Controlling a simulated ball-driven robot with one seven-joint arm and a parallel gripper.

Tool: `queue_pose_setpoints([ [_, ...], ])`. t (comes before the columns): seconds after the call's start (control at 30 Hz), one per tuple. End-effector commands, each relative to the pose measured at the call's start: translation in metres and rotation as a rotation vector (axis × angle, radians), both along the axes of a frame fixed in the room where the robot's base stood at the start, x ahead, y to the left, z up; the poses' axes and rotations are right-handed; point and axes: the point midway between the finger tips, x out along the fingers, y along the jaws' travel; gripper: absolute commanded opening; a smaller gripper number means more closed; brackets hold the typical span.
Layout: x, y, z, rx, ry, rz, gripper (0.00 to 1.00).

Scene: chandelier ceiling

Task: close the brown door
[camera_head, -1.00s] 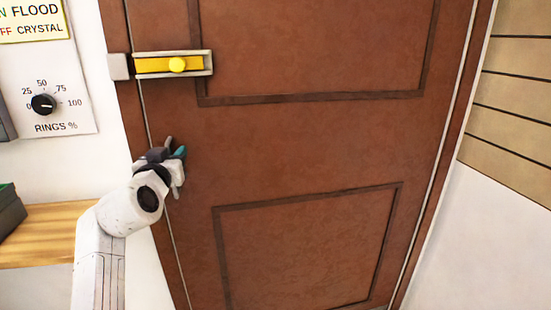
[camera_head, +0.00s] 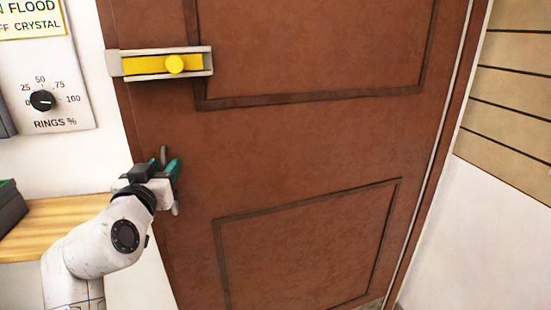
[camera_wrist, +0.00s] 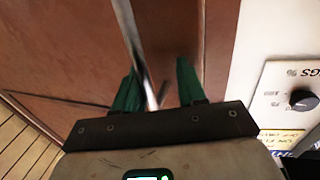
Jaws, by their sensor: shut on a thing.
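The brown door (camera_head: 300,150), with darker raised panel frames, fills the middle of the head view and looks about flush with the frame at its left edge. A yellow bolt (camera_head: 150,65) in a pale metal housing sits high on that edge. My gripper (camera_head: 170,165) is at the door's left side, below the bolt. In the wrist view its green fingers (camera_wrist: 157,72) stand either side of a slim grey metal handle (camera_wrist: 133,40) and are shut on it. The handle's ends show above and below the fingers in the head view; its middle is hidden.
A wall panel with a RINGS % knob (camera_head: 42,100) is at the left. Below it are a wooden shelf (camera_head: 50,225) and a dark green box (camera_head: 10,215). Wooden slats (camera_head: 515,90) and a white wall (camera_head: 490,220) stand at the right.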

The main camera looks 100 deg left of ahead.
Motion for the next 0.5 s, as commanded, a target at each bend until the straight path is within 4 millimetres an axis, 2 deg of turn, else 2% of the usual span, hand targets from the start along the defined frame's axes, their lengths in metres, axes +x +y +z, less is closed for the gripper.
queue_pose_setpoints([
  [0.03, -0.008, -0.003, -0.001, 0.001, -0.002, 0.016, 0.22],
  [0.4, -0.016, -0.022, -0.001, 0.001, 0.000, 0.017, 0.22],
  [0.5, -0.019, -0.028, -0.001, 0.001, 0.000, 0.017, 0.28],
])
